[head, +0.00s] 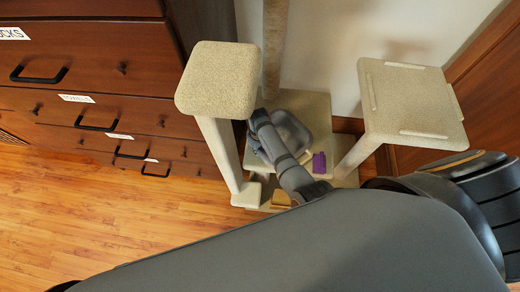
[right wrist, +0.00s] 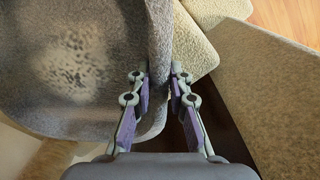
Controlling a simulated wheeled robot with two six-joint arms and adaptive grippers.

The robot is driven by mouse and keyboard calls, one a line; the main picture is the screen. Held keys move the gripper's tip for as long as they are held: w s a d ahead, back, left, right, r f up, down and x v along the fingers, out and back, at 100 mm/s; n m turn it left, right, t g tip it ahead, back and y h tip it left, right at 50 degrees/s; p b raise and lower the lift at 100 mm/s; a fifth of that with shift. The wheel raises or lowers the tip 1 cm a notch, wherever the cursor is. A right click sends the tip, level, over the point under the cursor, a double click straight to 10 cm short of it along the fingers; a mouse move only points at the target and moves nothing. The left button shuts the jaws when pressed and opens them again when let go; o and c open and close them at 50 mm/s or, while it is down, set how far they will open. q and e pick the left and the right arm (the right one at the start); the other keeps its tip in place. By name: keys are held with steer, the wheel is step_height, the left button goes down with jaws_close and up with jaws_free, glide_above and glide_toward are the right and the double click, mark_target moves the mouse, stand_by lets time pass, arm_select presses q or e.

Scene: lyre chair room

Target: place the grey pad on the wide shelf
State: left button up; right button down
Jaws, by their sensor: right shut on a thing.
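The grey pad (head: 292,128) is a rounded, dish-like cushion with a raised rim, at the middle of the cat tree in the head view. In the right wrist view the pad (right wrist: 75,70) fills the upper left, its surface mottled. My right gripper (right wrist: 160,82) is shut on the pad's rim, one finger on each side. In the head view this gripper (head: 262,152) is partly hidden by its own arm. A broad beige shelf (head: 415,98) with low strips along its edges stands at right, empty. I cannot tell whether the pad touches the beige platform (head: 312,103) around it. My left gripper is not in view.
A tall beige perch (head: 218,78) on a post stands left of the pad. A purple block (head: 319,163) and a tan piece (head: 282,198) lie low by the tree. A wooden drawer chest (head: 90,75) stands at left. The wooden floor (head: 90,220) there is clear.

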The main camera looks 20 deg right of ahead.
steer(key=shift+f+b, duration=0.3)
steer(key=shift+f, duration=0.1)
steer(key=c, duration=1.2)
jaws_free()
steer(key=shift+o, duration=0.2)
